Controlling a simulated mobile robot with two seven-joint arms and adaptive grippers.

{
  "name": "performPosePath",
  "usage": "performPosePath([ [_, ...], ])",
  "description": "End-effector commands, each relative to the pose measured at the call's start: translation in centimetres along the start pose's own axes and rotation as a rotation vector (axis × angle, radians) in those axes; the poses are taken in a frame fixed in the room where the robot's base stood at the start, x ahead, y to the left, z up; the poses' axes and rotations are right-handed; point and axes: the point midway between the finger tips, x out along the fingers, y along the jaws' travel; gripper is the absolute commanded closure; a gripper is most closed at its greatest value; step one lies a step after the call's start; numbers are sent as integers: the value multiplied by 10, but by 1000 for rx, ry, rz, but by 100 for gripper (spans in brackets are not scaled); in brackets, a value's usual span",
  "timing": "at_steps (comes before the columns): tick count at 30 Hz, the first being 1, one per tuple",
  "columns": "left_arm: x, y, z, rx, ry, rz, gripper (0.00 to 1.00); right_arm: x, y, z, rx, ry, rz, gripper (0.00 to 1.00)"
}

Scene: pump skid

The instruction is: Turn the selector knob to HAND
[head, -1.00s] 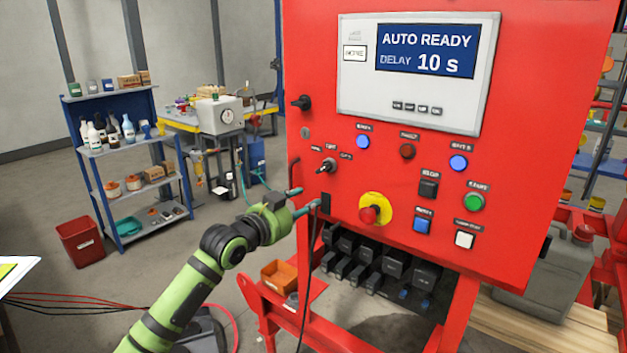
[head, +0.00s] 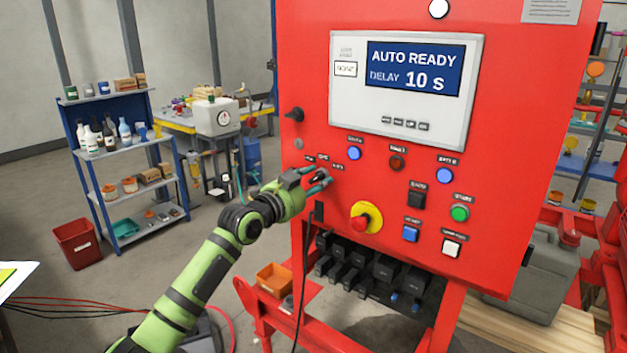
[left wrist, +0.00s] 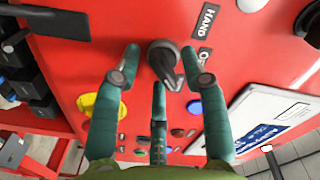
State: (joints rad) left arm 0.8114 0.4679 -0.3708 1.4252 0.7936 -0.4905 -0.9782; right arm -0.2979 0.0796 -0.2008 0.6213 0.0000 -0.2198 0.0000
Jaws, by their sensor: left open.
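The selector knob (left wrist: 164,62) is black, with a lever-like grip, on the red panel. In the left wrist view the HAND label (left wrist: 207,20) and a partly covered OFF label (left wrist: 204,56) are beside it. The grip's end points toward the bottom of that view, away from HAND. My left gripper (head: 319,177) is open at the panel, with its teal fingers on either side of the knob and apart from it in the wrist view. In the head view the fingers mostly hide the knob. The display (head: 414,70) reads AUTO READY, DELAY 10 s. My right gripper is not seen.
A black switch (head: 293,115) sticks out above the knob. A red emergency stop on a yellow disc (head: 374,215) is to the lower right. A dark cable hangs below the gripper.

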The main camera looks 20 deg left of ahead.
Motion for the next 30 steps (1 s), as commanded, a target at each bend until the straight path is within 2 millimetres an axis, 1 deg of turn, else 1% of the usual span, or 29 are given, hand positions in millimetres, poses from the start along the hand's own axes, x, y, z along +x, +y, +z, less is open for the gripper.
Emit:
performPosePath([
  [5, 0, 0, 0, 0, 1, 0, 57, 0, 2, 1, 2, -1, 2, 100],
  [6, 0, 0, 0, -1, 1, 0, 73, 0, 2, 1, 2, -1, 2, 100],
  [8, 0, 0, 0, 0, 1, 0, 97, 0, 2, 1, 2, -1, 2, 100],
  [9, 0, 0, 0, -1, 1, 1, 100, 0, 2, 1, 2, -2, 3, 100],
  [21, 0, 2, 0, -34, -1, 5, 100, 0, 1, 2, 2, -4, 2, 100],
  [26, 0, 3, 0, -109, -1, 6, 100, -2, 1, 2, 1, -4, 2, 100],
  [30, 0, 3, -1, -213, -2, 7, 100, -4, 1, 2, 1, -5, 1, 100],
])
